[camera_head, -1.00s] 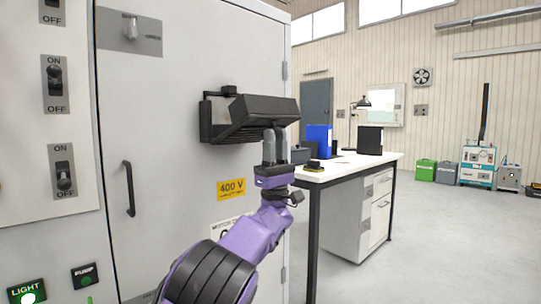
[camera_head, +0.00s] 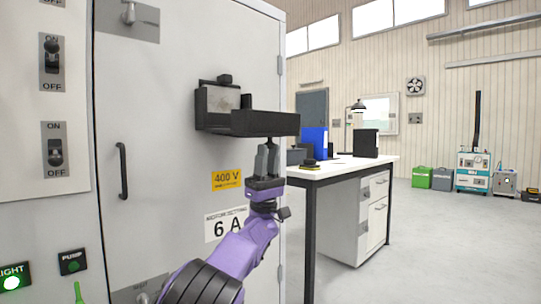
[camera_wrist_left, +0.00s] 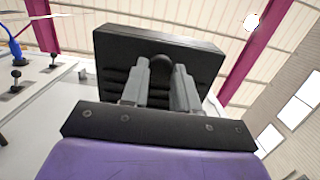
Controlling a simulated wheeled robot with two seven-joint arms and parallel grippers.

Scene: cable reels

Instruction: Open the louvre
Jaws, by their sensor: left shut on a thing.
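The black louvre (camera_head: 265,124) is on the grey cabinet door, in the upper middle of the head view. Its flap is swung down and sticks out from the door, and a pale grey opening (camera_head: 218,99) shows behind it within the dark frame. My left gripper (camera_head: 268,148) reaches up from below to the flap's outer part. In the left wrist view, the fingers (camera_wrist_left: 160,78) are closed around a round black knob (camera_wrist_left: 161,62) on the ribbed underside of the louvre (camera_wrist_left: 115,50). The knob is hidden in the head view. My right gripper is not in view.
The cabinet door has a black handle (camera_head: 123,170) and yellow 400 V label (camera_head: 226,180). Switches (camera_head: 54,150) are at left. A white desk (camera_head: 345,168) with a blue binder (camera_head: 314,143) stands right of the louvre.

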